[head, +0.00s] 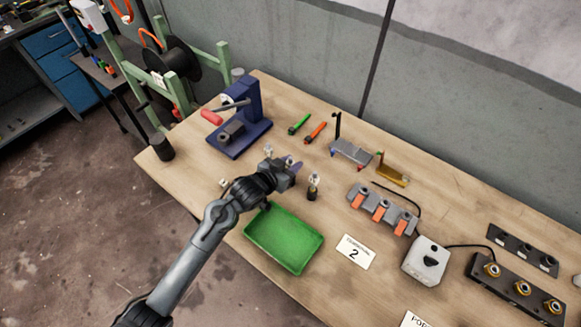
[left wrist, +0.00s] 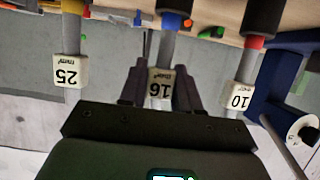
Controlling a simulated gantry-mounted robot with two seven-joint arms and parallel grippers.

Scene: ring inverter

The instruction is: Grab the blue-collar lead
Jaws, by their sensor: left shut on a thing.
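The blue-collar lead shows in the left wrist view as a grey stem with a blue collar (left wrist: 172,20) and a white tag reading 16 mm². My left gripper (left wrist: 160,88) is shut on this lead near its tag, with one finger on each side. In the head view my left gripper (head: 287,173) is over the table behind the green tray and hides most of the held lead. A yellow-collar lead tagged 25 (left wrist: 70,70) and a red-collar lead tagged 10 (left wrist: 240,93) stand on either side, apart from the fingers. My right gripper is not in view.
The green tray (head: 252,237) is empty. A blue press (head: 240,135) stands at the back left. Green and orange pens (head: 316,132), a grey stand (head: 352,152), an orange-tabbed terminal block (head: 382,210) and a grey switch box (head: 426,262) lie to the right.

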